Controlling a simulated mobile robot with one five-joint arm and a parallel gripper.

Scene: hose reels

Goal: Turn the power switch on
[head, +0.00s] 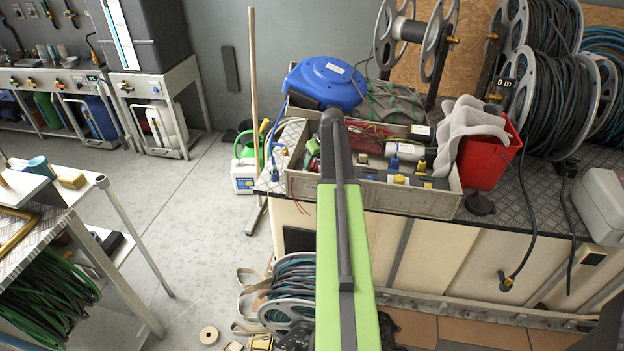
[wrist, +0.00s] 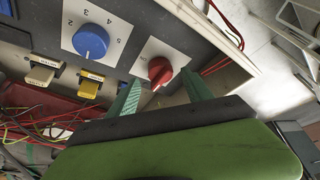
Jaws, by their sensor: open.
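In the wrist view, a red rotary knob (wrist: 159,70) sits on a white plate on a grey panel (wrist: 130,14). My gripper (wrist: 160,77) is open, with one green finger on each side of the red knob's lower part. I cannot tell whether the fingers touch it. Left of it is a blue knob (wrist: 91,40) on a numbered white plate. In the head view, my arm hides my gripper above the open grey box (head: 420,196).
The box stands on a workbench with a blue reel (head: 326,80) behind it and a red bucket (head: 488,155) to its right. Red wires (wrist: 232,25) run beside the panel. Large hose reels (head: 530,90) fill the right. Floor (head: 190,220) is clear at left.

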